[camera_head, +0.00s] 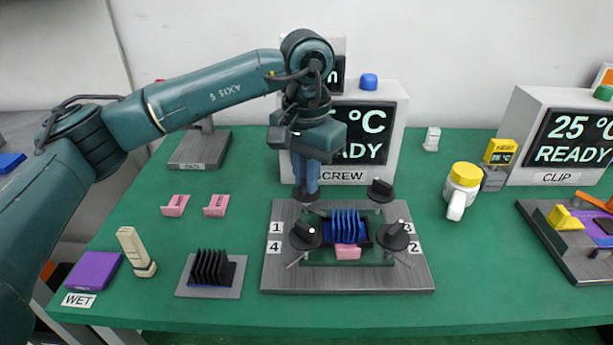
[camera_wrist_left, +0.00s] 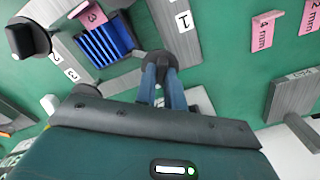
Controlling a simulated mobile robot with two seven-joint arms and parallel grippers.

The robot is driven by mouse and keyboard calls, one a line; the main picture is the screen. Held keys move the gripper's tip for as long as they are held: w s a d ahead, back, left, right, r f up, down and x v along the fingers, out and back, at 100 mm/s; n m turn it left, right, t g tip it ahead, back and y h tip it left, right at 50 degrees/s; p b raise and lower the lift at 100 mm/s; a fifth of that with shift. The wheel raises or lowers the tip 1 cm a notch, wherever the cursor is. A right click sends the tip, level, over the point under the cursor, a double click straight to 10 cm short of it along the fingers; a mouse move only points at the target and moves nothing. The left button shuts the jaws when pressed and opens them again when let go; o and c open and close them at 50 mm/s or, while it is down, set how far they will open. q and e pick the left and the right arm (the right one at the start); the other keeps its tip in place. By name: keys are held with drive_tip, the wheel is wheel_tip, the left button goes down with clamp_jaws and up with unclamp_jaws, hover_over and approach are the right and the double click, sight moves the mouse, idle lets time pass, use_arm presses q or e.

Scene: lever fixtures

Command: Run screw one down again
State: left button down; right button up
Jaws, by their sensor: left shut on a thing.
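The knob of screw one (camera_head: 304,196) is a dark round knob at the far left corner of the grey screw plate (camera_head: 350,284). My left gripper (camera_head: 306,182) points straight down with its blue fingers shut on this knob. In the left wrist view the fingers (camera_wrist_left: 161,86) close on the dark knob (camera_wrist_left: 156,62), beside the label 1 (camera_wrist_left: 182,21). Between the screws sits a blue finned block (camera_head: 344,222) with a pink tag (camera_head: 347,252). Knobs three (camera_head: 380,190), four (camera_head: 306,234) and two (camera_head: 396,236) stand free. The knob's underside is hidden.
The SCREW display (camera_head: 362,136) behind the plate reads READY. A black finned block (camera_head: 212,268) and a beige switch-like piece (camera_head: 134,248) stand left, with two pink tags (camera_head: 175,205) behind. A yellow-lidded white bottle (camera_head: 461,188) stands right. Green table between is clear.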

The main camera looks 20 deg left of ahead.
use_arm(q)
drive_tip(key=shift+m, duration=1)
drive_tip(key=c, duration=1.5)
unclamp_jaws()
drive_tip(key=shift+r, duration=0.1)
wheel_tip(320, 180, up, 13)
drive_tip(key=shift+r+p, duration=0.1)
drive_tip(key=shift+p, duration=0.7)
